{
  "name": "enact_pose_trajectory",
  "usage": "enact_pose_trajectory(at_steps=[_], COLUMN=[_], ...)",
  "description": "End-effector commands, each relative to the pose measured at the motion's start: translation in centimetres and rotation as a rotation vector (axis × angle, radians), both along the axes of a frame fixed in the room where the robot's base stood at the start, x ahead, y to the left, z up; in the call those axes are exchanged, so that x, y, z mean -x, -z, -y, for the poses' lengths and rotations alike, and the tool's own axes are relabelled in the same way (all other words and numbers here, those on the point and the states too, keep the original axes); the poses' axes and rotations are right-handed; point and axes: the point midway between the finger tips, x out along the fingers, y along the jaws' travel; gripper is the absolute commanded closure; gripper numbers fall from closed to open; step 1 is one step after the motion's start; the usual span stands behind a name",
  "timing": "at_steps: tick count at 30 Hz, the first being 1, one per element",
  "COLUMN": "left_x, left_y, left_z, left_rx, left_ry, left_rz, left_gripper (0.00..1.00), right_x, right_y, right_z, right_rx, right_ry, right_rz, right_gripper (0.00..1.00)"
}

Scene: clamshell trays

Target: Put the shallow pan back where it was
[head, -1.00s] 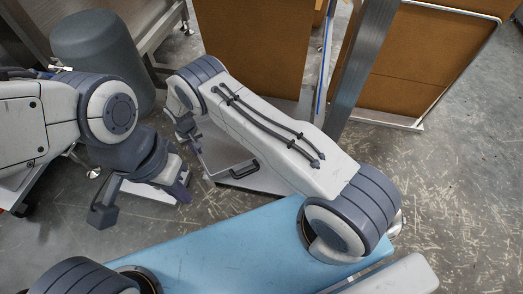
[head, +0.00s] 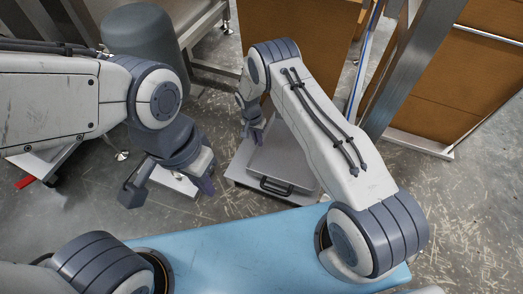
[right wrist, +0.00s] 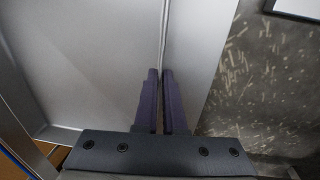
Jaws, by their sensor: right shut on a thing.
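A shallow grey metal pan (head: 283,163) with a dark handle (head: 275,187) on its near side shows low in the middle of the head view. My right gripper (head: 254,137) is at the pan's far left side, partly hidden by its own wrist. In the right wrist view, my right gripper's fingers (right wrist: 161,92) are close together on a thin upright metal edge, with flat silver surfaces either side. That edge appears to be the pan's wall. My left gripper (head: 168,192) is open and empty, left of the pan.
The pan sits over a pale low platform (head: 232,174). A blue surface (head: 240,240) lies nearest me. A grey bin (head: 150,35) stands at the back left, and brown panels (head: 310,45) with a metal post (head: 405,80) stand behind. Scratched floor is open at right.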

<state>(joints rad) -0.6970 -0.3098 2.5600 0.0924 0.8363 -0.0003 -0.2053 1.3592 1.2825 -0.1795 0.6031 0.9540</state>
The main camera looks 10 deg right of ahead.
Motion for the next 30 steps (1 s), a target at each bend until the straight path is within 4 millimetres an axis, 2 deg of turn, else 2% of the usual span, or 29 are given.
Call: enact_pose_trajectory(at_steps=[9,18,20,21,30], left_x=[0.0,0.0,0.0,0.0,0.0], left_y=[2.6,2.5,2.6,2.6,2.5], left_z=[0.0,0.0,0.0,0.0,0.0], left_rx=[0.000,0.000,0.000,0.000,0.000], left_ry=[0.000,0.000,0.000,0.000,0.000], left_rz=[0.000,0.000,0.000,0.000,0.000], left_gripper=[1.00,1.00,1.00,1.00,1.00], right_x=[-0.1,-0.1,-0.1,-0.1,-0.1], right_y=[4.6,4.7,4.8,4.8,4.8], right_z=[0.0,0.0,-0.1,-0.1,-0.1], right_rx=[0.000,-0.001,-0.001,-0.001,-0.001], right_ry=[-0.002,-0.002,-0.001,-0.002,-0.002], right_rz=[0.001,0.003,0.002,0.002,0.002], right_gripper=[1.00,1.00,0.76,0.61,0.61])
